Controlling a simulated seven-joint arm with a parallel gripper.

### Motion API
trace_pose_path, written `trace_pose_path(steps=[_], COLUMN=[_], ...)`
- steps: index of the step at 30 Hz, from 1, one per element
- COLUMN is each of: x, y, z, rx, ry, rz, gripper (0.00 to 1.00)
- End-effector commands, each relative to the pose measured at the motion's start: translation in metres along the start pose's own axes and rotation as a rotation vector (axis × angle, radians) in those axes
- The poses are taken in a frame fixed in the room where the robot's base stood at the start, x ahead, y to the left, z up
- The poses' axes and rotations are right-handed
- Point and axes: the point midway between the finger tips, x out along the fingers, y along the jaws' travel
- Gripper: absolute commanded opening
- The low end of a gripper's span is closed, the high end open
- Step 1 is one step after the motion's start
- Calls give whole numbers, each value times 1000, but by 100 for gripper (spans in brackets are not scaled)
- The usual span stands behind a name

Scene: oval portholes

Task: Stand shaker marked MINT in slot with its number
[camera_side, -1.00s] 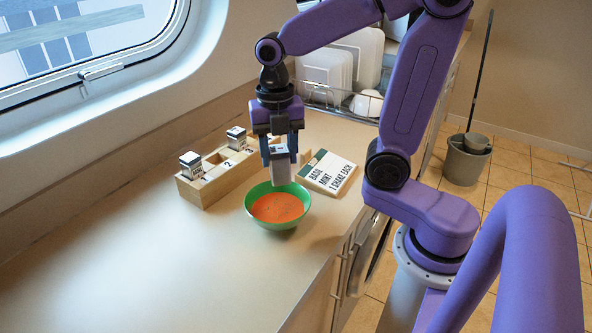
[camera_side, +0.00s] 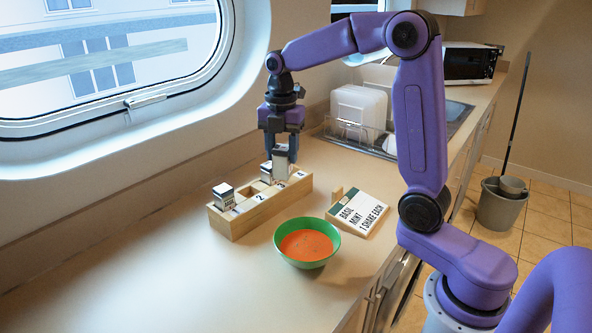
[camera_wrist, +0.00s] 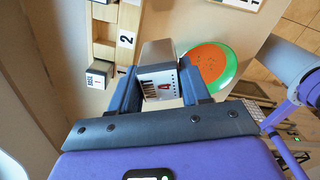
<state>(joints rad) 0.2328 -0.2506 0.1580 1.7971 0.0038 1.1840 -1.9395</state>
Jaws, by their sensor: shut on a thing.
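My gripper (camera_side: 281,150) is shut on the MINT shaker (camera_side: 281,157), a small grey-and-white block. In the wrist view the shaker (camera_wrist: 160,82) sits between the fingers of my gripper (camera_wrist: 161,88); its label reads MINT with a red 4. In the side view it hangs over the far half of the wooden rack (camera_side: 240,226), in front of another shaker. I cannot tell its exact height above the rack. The rack has a row of numbered slots. A shaker (camera_side: 224,196) stands in the nearest slot; another (camera_side: 267,173) stands farther along, partly hidden. The 2 label (camera_wrist: 126,38) shows in the wrist view.
A green bowl (camera_side: 330,236) of orange soup stands right of the rack. A recipe card (camera_side: 358,212) reading BASIL, MINT, 1 SHAKE EACH lies behind it. The window wall rises left of the rack. A dish rack (camera_side: 358,112) is at the back. The near counter is clear.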

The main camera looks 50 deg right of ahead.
Motion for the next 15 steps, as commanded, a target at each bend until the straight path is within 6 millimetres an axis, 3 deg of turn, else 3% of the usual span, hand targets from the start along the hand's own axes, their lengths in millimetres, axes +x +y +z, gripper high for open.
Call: trace_pose_path(steps=[3,9,15], x=[5,15,25], y=[17,32,35], z=[43,108,151], rx=[123,298,411], ry=[1,0,0], rz=[-3,0,1], gripper=[15,15,15])
